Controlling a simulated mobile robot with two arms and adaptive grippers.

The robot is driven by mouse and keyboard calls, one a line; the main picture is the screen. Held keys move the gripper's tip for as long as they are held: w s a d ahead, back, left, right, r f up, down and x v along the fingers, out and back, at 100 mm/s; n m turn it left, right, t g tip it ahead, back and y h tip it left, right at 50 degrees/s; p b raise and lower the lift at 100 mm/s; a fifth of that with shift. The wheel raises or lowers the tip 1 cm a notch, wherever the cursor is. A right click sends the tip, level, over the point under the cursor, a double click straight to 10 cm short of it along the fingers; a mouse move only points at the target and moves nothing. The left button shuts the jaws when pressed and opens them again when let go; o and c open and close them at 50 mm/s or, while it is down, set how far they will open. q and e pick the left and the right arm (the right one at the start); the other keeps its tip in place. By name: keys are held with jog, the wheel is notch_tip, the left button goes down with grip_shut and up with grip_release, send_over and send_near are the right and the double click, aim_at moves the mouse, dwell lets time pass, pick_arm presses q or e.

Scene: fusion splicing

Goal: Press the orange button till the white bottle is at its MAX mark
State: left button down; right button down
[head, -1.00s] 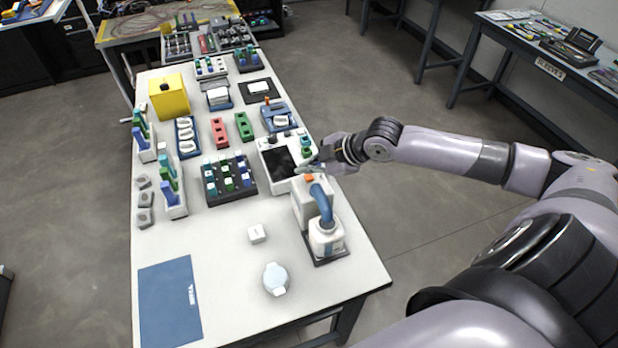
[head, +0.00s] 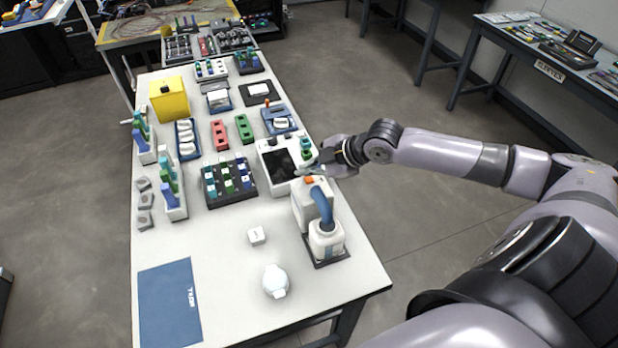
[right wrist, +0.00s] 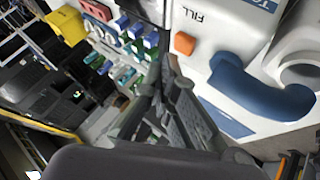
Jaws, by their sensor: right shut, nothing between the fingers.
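The orange button (head: 309,180) is on top of a white dispenser (head: 309,206). In the right wrist view the button (right wrist: 184,43) sits beside the word FILL. The white bottle (head: 326,241) stands on a dark base in front of the dispenser, under its thick blue spout (head: 322,204). Its MAX mark and liquid level are too small to read. My right gripper (head: 302,171) is shut and empty, its tips just behind the button and apart from it in the head view. In the right wrist view its fingers (right wrist: 166,62) point past the button's left side. My left gripper is out of view.
A white device with a black screen (head: 280,166) lies close to the gripper's left. The front middle is mostly clear.

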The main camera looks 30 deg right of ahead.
aim_at(308, 181)
jog(key=shift+f, duration=0.2)
jog(key=shift+f, duration=0.2)
jog(key=shift+f, duration=0.55)
dwell(1.0)
jog(key=shift+r+p, duration=0.95)
jog(key=shift+p, duration=0.05)
notch_tip(308, 181, up, 5)
jog(key=p, duration=0.5)
jog(key=shift+r, duration=0.1)
